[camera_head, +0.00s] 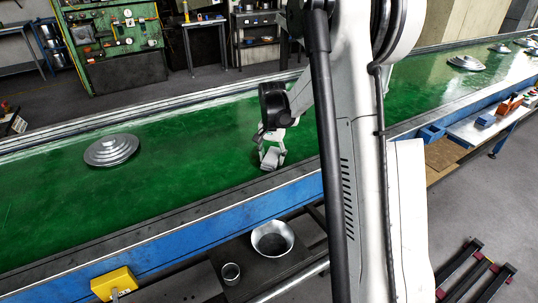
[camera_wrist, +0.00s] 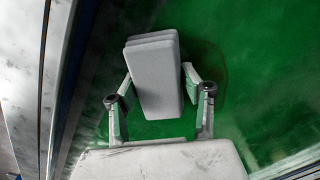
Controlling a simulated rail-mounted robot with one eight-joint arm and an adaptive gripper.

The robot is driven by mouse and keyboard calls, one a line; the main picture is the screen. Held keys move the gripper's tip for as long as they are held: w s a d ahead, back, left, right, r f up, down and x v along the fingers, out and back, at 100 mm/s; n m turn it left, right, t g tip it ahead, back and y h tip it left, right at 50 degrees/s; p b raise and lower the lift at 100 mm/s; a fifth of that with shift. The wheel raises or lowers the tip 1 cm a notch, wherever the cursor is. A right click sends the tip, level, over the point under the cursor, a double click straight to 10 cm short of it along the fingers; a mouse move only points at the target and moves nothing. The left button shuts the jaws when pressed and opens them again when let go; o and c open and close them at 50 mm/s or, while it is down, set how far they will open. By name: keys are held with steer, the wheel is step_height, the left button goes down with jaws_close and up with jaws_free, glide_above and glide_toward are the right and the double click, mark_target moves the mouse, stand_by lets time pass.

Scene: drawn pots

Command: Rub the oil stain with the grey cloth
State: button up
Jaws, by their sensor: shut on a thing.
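The grey cloth (camera_wrist: 153,78) is a folded, thick rectangular pad. In the wrist view it sits between the two fingers of my gripper (camera_wrist: 160,84), which is shut on it. In the head view my gripper (camera_head: 271,150) points down over the green belt, with the cloth (camera_head: 272,158) at its tip near the belt's front edge. I cannot tell whether the cloth touches the belt. A darker patch on the belt, perhaps the oil stain (camera_wrist: 215,72), shows beside and partly behind the cloth in the wrist view. Its full outline is hidden.
The green belt (camera_head: 190,150) runs across the view between raised rails. A stepped metal disc (camera_head: 111,150) lies to the left, and another (camera_head: 466,63) far right. A metal bowl (camera_head: 272,239) and a small cup (camera_head: 231,273) stand on a low shelf in front. Belt around my gripper is clear.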

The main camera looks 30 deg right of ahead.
mark_target(273, 156)
steer(key=shift+s+r+p, duration=0.2)
steer(key=shift+s+r, duration=0.1)
steer(key=shift+r, duration=0.2)
steer(key=shift+s+r+p, duration=0.15)
steer(key=shift+s+r, duration=0.15)
steer(key=shift+r, duration=0.2)
steer(key=shift+r+p, duration=1.35)
steer(key=shift+r, duration=1.65)
steer(key=shift+a, duration=0.1)
